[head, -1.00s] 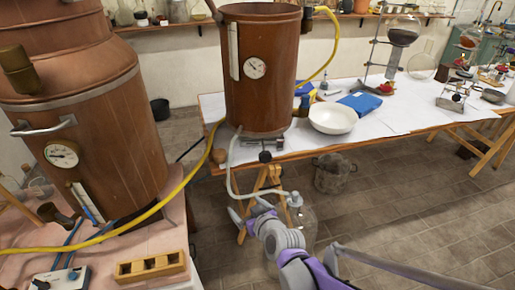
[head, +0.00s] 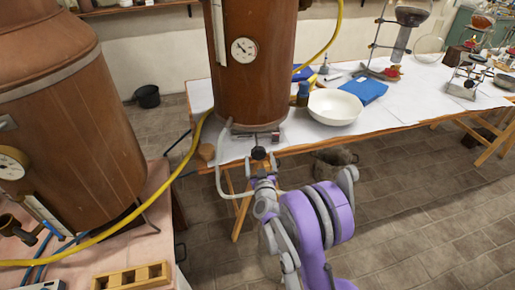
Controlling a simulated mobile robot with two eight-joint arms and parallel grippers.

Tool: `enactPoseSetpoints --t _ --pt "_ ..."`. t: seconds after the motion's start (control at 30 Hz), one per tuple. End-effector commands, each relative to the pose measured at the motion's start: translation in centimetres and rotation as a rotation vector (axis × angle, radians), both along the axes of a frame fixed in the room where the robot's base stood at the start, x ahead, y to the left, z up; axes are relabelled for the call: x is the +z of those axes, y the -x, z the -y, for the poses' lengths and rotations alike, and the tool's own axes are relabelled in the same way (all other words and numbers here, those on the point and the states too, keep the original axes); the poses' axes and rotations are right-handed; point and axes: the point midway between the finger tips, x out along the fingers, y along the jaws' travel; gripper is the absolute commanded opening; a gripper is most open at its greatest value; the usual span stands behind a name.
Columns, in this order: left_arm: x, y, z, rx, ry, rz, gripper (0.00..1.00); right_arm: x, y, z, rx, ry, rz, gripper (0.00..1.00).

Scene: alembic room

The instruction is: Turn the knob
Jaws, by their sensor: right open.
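A small black knob (head: 258,153) sticks out at the front of the valve under the middle copper vessel (head: 254,75), just over the front edge of the table. My right gripper (head: 262,172) is just below the knob, with its fingers pointing up towards it. It is open and seems empty. Whether a finger touches the knob is too small to tell. My purple and grey right arm hides part of the floor and the hose end. My left gripper is not in view.
A white bowl (head: 335,107) and a blue book (head: 361,90) lie on the white-covered table (head: 420,97) to the right. A yellow hose (head: 190,155) runs left of the vessel. A larger copper still (head: 75,135) stands at left, near a wooden block (head: 130,276).

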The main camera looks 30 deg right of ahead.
Motion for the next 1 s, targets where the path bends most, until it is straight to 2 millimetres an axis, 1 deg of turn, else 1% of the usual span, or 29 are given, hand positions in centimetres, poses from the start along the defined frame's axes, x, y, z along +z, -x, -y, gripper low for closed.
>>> enactPoseSetpoints --t 0.03,0.1,0.3,0.47,0.7,0.77,0.8,0.97,1.0 --pt "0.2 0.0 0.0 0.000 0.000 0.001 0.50 0.1 -1.0 0.5 -0.001 0.001 0.000 1.00" --pt "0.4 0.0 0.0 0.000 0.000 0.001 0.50 0.1 -2.1 1.0 -0.001 0.001 0.000 1.00" --pt "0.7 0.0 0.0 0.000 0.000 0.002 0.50 0.1 -4.5 2.0 0.000 0.000 0.000 1.00" --pt "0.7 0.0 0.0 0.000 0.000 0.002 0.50 0.0 -5.3 2.3 0.001 0.000 0.000 1.00" --pt "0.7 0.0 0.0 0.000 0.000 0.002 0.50 0.0 -5.3 2.3 0.001 0.000 0.000 1.00" --pt "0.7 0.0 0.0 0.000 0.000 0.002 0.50 0.0 -5.3 2.3 0.001 0.000 0.000 0.91" --pt "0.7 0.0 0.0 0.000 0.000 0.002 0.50 0.0 -5.3 2.3 0.001 0.000 0.000 0.84" --pt "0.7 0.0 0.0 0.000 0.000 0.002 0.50 0.0 -5.3 2.3 0.001 0.000 0.000 0.55" --pt "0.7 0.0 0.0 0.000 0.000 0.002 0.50 0.0 -5.3 2.3 0.001 0.000 0.000 0.48"
